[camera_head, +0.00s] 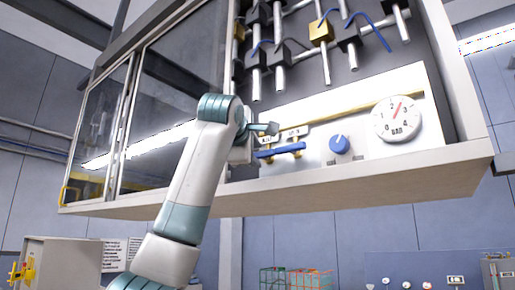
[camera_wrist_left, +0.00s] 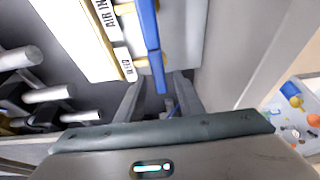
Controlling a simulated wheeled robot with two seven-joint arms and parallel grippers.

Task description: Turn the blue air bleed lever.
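Two blue levers lie almost end to end on brass fittings under white labels on the panel. In the head view the left blue lever (camera_head: 268,154) is nearest my left gripper (camera_head: 262,131). In the left wrist view the nearer blue lever (camera_wrist_left: 158,74) has its end between the fingers of my left gripper (camera_wrist_left: 160,98), which stand apart on either side of it; I cannot make out contact. The farther blue lever (camera_wrist_left: 149,22) is beside the "AIR IN" label (camera_wrist_left: 104,12). The nearer label is only partly readable. My right gripper is not in view.
Right of the levers are a round blue knob (camera_head: 340,145) and a white BAR gauge (camera_head: 397,118). Above are several metal pipes and valves (camera_head: 322,30). A pale cabinet rim (camera_head: 390,172) runs below the panel. A glazed door (camera_head: 170,95) is at left.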

